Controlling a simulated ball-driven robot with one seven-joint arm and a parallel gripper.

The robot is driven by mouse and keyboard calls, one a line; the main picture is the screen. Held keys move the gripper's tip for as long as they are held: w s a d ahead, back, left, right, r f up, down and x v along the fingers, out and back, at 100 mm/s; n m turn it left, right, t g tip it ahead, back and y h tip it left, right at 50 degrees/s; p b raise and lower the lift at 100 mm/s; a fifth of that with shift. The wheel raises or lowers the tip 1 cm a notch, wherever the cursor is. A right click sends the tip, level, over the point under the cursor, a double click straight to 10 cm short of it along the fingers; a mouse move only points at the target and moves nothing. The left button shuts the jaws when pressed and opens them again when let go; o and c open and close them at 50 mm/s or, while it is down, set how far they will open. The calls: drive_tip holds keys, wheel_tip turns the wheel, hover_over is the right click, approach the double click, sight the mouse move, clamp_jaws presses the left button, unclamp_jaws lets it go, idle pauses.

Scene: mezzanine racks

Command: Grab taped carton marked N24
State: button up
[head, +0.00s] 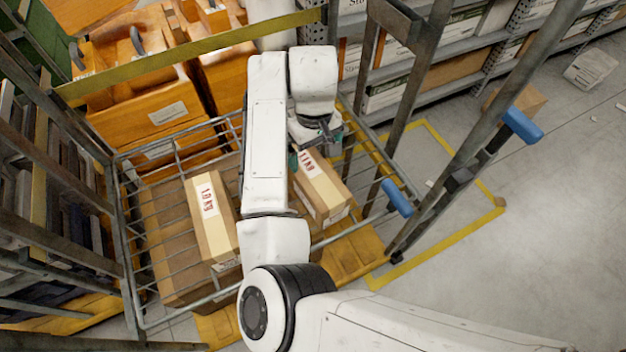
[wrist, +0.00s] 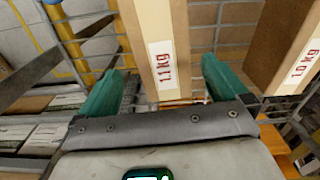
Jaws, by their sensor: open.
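A long brown carton with a pale tape strip and a red-lettered white label (head: 325,188) lies in a wire basket under my gripper. In the wrist view its label reads 1.1 kg, and the carton (wrist: 155,25) shows between the fingers. A second taped carton (head: 212,215) lies to its left in the head view; in the wrist view this carton (wrist: 280,45) is at the right, label 1.0 kg. I can read no N24 on either. My gripper (wrist: 163,80) is open, with one green finger on each side of the 1.1 kg carton. Contact cannot be told.
The wire basket (head: 145,322) has thin grey bars around the cartons. Upright metal frame posts with a blue handle (head: 522,124) stand to the right. Orange cases (head: 150,100) sit behind. Shelves of boxes line the back. Grey floor (head: 460,280) is open at the right.

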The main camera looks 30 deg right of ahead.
sight(313, 171)
drive_tip(key=shift+f+p, duration=0.35)
drive_tip(key=shift+f, duration=3.4)
drive_tip(key=shift+w, duration=0.1)
drive_tip(key=c, duration=1.6)
drive_tip(key=shift+r, duration=0.1)
drive_tip(key=shift+c, duration=0.6)
